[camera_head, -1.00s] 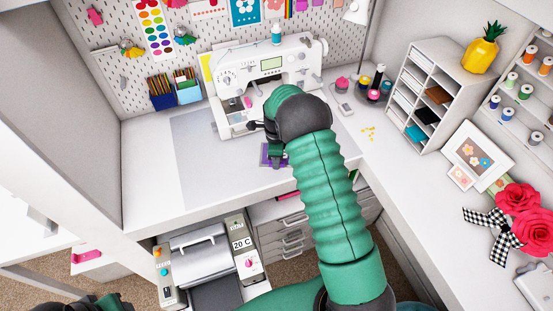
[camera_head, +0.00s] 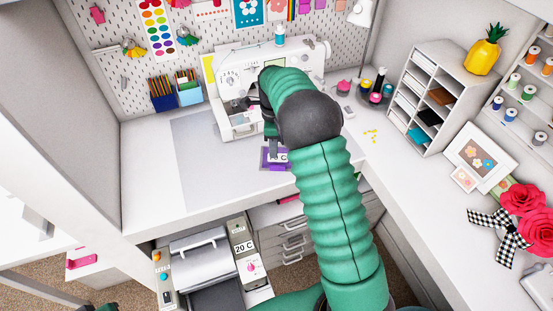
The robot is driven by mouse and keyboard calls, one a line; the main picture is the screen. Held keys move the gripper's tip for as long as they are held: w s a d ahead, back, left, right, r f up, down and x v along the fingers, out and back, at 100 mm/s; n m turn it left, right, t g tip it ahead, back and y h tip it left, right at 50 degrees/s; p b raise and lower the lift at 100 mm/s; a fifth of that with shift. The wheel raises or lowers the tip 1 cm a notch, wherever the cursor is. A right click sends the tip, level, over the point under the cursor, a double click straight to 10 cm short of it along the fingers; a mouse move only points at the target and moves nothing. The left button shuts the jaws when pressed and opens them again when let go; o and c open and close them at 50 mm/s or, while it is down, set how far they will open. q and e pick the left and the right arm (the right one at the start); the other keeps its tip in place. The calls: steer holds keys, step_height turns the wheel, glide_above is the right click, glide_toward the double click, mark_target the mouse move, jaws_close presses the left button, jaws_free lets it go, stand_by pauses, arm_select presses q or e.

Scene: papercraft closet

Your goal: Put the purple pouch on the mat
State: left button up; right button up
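The purple pouch (camera_head: 267,163) is in front of the sewing machine, at the right part of the desk, with a pale label on it. My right gripper (camera_head: 272,150) points down right at the pouch and covers part of its top. Whether its fingers are closed on the pouch is too small to tell, and so is whether the pouch touches the surface. The pale grey mat (camera_head: 200,155) lies flat on the white desk, left of the pouch and in front of the machine. Its right edge is hard to make out. Only a sliver of my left arm shows at the bottom left.
The white sewing machine (camera_head: 240,75) stands close behind my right gripper. Pen boxes (camera_head: 175,92) stand at the back left. A paper organizer (camera_head: 430,95) and a framed flower picture (camera_head: 478,155) are on the right counter. The mat's left part is clear.

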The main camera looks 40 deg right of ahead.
arm_select(q)
steer(key=shift+s+d+f, duration=0.1)
steer(key=shift+s+f, duration=0.05)
arm_select(e)
steer(key=s+a+f+n+t, duration=0.1)
steer(key=s+a+n+t, duration=0.1)
steer(key=s+a+n, duration=1.6)
steer(key=a+n, duration=0.1)
steer(key=n, duration=0.7)
steer(key=shift+s+t, duration=0.3)
steer(key=shift+s, duration=0.1)
arm_select(q)
steer(key=shift+a+f, duration=0.1)
steer(key=shift+a, duration=0.3)
arm_select(e)
steer(key=shift+w+a, duration=0.15)
steer(key=shift+a, duration=0.25)
